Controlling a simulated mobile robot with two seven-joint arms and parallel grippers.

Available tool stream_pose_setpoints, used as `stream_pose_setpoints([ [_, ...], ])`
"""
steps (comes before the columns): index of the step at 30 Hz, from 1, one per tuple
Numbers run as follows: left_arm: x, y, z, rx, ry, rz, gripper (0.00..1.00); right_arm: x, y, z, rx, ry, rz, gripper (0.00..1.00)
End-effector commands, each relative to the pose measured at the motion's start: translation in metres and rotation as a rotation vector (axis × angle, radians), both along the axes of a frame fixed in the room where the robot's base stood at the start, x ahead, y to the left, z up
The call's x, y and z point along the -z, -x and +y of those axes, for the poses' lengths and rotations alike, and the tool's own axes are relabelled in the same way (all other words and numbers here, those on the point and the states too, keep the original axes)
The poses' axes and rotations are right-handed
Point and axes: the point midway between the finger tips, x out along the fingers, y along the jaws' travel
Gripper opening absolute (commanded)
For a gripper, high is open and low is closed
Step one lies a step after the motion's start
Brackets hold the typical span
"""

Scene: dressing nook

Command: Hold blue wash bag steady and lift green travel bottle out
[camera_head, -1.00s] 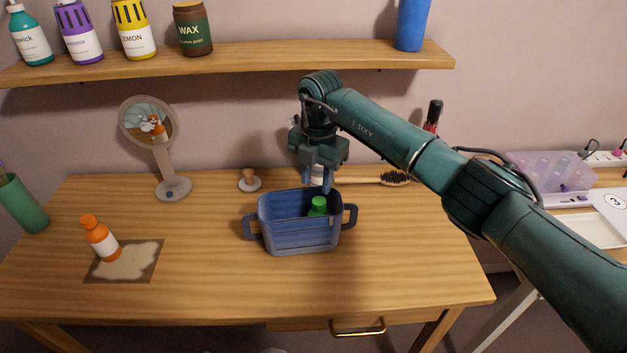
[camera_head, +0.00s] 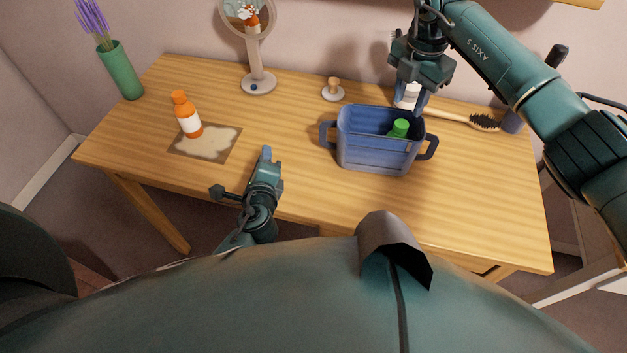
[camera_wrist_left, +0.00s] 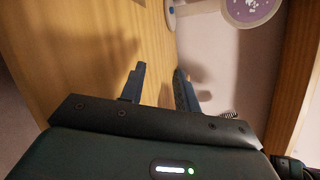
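The blue wash bag (camera_head: 372,155) stands upright on the wooden table, with a handle at each side. The green travel bottle (camera_head: 399,128) is inside it towards the right; only its green cap and upper part show.
A round mirror (camera_head: 258,82), a small wooden-topped item (camera_head: 333,90) and a hairbrush (camera_head: 470,119) are at the back. A green vase (camera_head: 120,72) stands at the far left. Table in front of the bag is clear.

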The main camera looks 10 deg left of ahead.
Motion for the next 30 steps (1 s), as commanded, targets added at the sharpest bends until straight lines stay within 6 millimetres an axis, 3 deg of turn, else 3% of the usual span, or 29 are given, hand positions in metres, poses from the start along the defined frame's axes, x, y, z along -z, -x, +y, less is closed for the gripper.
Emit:
stream_pose_setpoints([
  [6, 0.004, 0.015, -0.069, 0.241, -0.669, 0.001, 0.32, 0.0, 0.0, 0.0, 0.0, 0.0, 0.0, 0.36],
  [12, 0.001, 0.029, -0.11, 0.35, -1.038, -0.055, 0.32, 0.0, 0.0, 0.0, 0.0, 0.0, 0.0, 0.36],
  [16, 0.0, 0.031, -0.121, 0.371, -1.131, -0.075, 0.32, 0.0, 0.0, 0.0, 0.0, 0.0, 0.0, 0.36],
  [20, -0.001, 0.021, -0.122, 0.373, -1.146, -0.08, 0.32, 0.0, 0.0, 0.0, 0.0, 0.0, 0.0, 0.36],
  [30, -0.002, -0.044, -0.121, 0.373, -1.142, -0.08, 0.32, 0.0, 0.0, 0.0, 0.0, 0.0, 0.0, 0.36],
])
